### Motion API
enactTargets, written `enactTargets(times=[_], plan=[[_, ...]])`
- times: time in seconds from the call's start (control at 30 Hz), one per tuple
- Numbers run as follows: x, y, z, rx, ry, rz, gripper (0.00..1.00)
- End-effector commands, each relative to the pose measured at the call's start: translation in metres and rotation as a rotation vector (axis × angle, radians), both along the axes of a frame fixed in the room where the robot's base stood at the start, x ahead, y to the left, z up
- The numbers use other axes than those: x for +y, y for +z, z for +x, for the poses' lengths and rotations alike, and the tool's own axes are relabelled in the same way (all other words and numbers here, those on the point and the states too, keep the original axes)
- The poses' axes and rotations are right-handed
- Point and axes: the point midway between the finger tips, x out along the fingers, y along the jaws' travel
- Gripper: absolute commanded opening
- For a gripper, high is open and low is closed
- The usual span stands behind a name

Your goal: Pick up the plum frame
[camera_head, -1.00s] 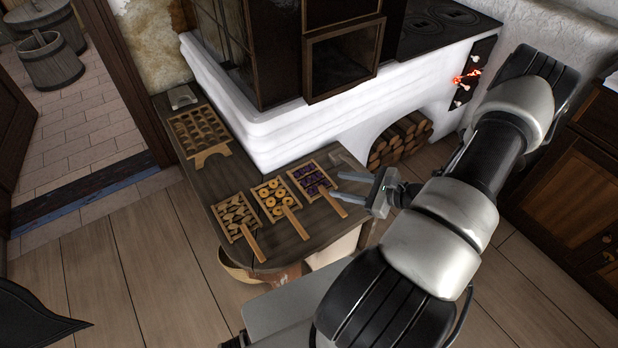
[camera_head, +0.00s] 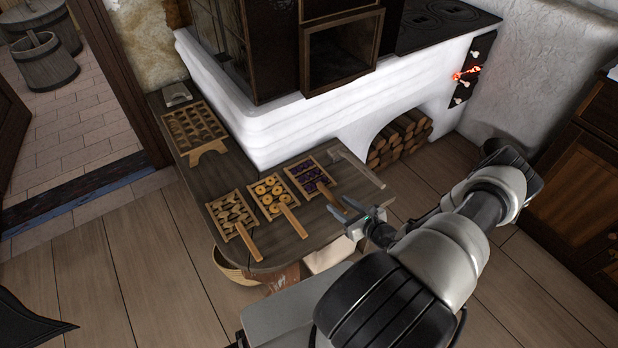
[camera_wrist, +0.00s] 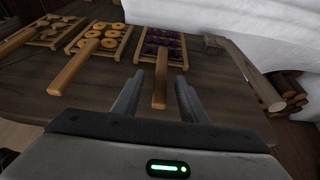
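The plum frame (camera_head: 309,177) is a wooden frame of dark purple plums with a handle, lying on the dark wooden bench at the right end of a row of frames. In the wrist view the plum frame (camera_wrist: 161,46) lies straight ahead, its handle pointing toward me. My gripper (camera_head: 340,212) is at the bench's front edge, close to the handle's end. In the wrist view my gripper (camera_wrist: 160,85) is open, with one finger on each side of the handle. The fingers look apart from the handle; their height relative to it is unclear.
A frame of yellow rings (camera_head: 270,196) and a frame of brown pieces (camera_head: 232,214) lie to the left. A long-handled wooden tool (camera_head: 358,168) lies to the right. A larger slotted board (camera_head: 195,130) lies farther back. The white stove wall (camera_head: 270,135) rises behind.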

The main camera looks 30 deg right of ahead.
Motion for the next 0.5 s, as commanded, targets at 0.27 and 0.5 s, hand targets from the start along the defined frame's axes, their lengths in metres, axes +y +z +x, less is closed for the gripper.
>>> enactTargets(times=[0.27, 0.5], plan=[[0.002, -0.006, 0.016, 0.000, 0.000, 0.000, 0.39], [0.005, -0.017, 0.049, -0.001, 0.002, 0.001, 0.39]])
